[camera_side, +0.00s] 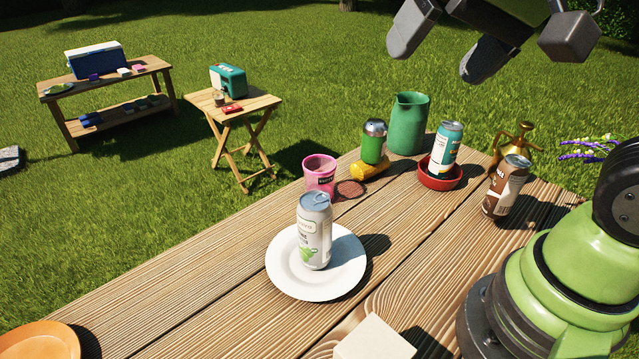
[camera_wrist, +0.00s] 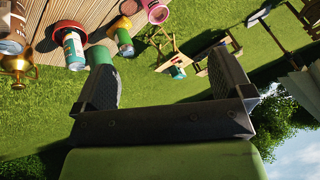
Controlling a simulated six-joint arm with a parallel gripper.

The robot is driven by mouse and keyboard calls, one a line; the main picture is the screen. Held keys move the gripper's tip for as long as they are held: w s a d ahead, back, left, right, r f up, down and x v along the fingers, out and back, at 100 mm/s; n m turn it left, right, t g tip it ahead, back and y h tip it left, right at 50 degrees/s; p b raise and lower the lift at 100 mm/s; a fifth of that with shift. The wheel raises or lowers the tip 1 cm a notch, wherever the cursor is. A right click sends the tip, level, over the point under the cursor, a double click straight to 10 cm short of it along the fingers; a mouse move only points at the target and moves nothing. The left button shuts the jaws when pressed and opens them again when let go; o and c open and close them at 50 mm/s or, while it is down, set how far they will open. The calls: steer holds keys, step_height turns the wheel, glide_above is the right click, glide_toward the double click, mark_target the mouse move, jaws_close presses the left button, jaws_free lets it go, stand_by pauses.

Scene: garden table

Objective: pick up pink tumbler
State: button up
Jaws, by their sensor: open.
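The pink tumbler (camera_side: 319,175) stands upright on the wooden table, behind the plate with the white can. It also shows in the wrist view at the top (camera_wrist: 156,11), near the table's edge. My gripper (camera_side: 437,65) is high above the far side of the table in the side view, well apart from the tumbler. In the wrist view my gripper (camera_wrist: 165,75) has its two fingers wide apart with nothing between them.
A white can (camera_side: 314,232) stands on a white plate (camera_side: 281,274). A green can (camera_side: 374,142), yellow item (camera_side: 370,170), green pitcher (camera_side: 409,122), teal can (camera_side: 445,150) in a red bowl (camera_side: 440,181), brown can (camera_side: 506,187) and brass sprayer (camera_side: 514,142) stand right of the tumbler.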

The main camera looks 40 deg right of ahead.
steer(key=w+f+m+g+h, duration=0.15)
steer(key=w+f, duration=0.25)
steer(key=w, duration=0.6)
steer(key=m+g+h, duration=0.2)
steer(key=m+g, duration=0.1)
glide_above(320, 174)
step_height(320, 174, down, 12)
steer(key=shift+m, duration=0.45)
steer(key=x, duration=0.9)
steer(key=w+x, duration=0.1)
steer(key=x, duration=0.3)
steer(key=shift+a+f, duration=0.1)
steer(key=shift+a, duration=0.05)
steer(key=c, duration=1)
